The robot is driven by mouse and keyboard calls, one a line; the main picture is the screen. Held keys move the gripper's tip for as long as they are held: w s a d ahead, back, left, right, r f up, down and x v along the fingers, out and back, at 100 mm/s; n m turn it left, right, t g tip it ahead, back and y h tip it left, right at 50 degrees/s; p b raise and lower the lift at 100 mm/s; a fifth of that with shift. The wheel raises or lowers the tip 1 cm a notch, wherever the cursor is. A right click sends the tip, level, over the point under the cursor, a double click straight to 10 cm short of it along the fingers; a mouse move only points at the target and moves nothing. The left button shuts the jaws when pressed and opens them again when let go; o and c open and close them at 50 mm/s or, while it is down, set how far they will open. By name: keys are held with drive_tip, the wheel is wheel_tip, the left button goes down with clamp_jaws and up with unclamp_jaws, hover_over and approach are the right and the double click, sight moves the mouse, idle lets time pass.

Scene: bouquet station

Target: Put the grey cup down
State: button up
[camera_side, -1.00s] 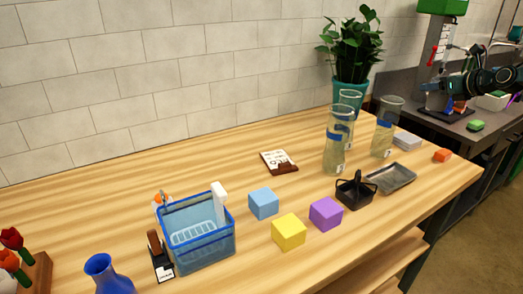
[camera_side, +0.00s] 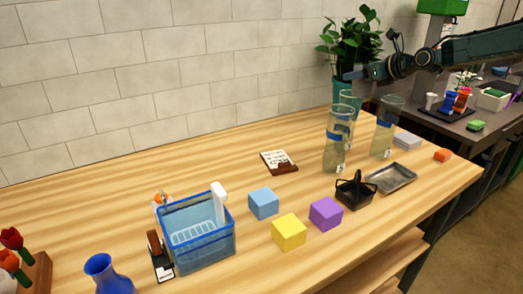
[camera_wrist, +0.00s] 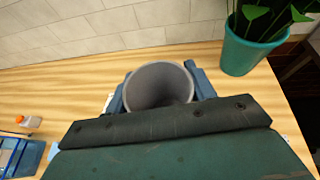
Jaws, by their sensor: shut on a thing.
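The grey cup (camera_wrist: 160,88) shows in the wrist view with its open round mouth toward the camera. My gripper (camera_wrist: 158,80) is shut on it, with a blue finger on its left and right sides. In the side view my gripper (camera_side: 356,75) is at the upper right, in front of the potted plant and above the back right of the wooden table (camera_side: 110,205). The cup's base is hidden in the wrist view.
Tall glass cylinders (camera_side: 338,150) stand at the table's right, near a black basket (camera_side: 355,190) and a grey tray (camera_side: 391,178). The potted plant (camera_wrist: 250,50) is right of the cup in the wrist view. The table's back left is clear.

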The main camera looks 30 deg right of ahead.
drive_tip(key=w+a+f+n+g+y, duration=0.1)
drive_tip(key=w+a+n+y, duration=0.15)
drive_tip(key=a, duration=1.05)
drive_tip(key=w+a+n+y, duration=0.1)
drive_tip(key=w+a, duration=0.2)
drive_tip(key=a, duration=0.9)
drive_tip(key=w+a+f+n+g+y, duration=0.1)
drive_tip(key=w+a+n+y, duration=0.15)
drive_tip(key=a, duration=1.05)
wheel_tip(320, 180, down, 15)
drive_tip(key=w+m, duration=0.1)
drive_tip(key=shift+d+f, duration=0.15)
drive_tip(key=shift+d, duration=0.15)
drive_tip(key=shift+f, duration=0.1)
drive_tip(key=shift+f, duration=2.05)
drive_tip(key=o, duration=1.1)
drive_tip(key=shift+f, duration=0.15)
drive_tip(key=shift+s+r, duration=0.1)
drive_tip(key=shift+r, duration=0.1)
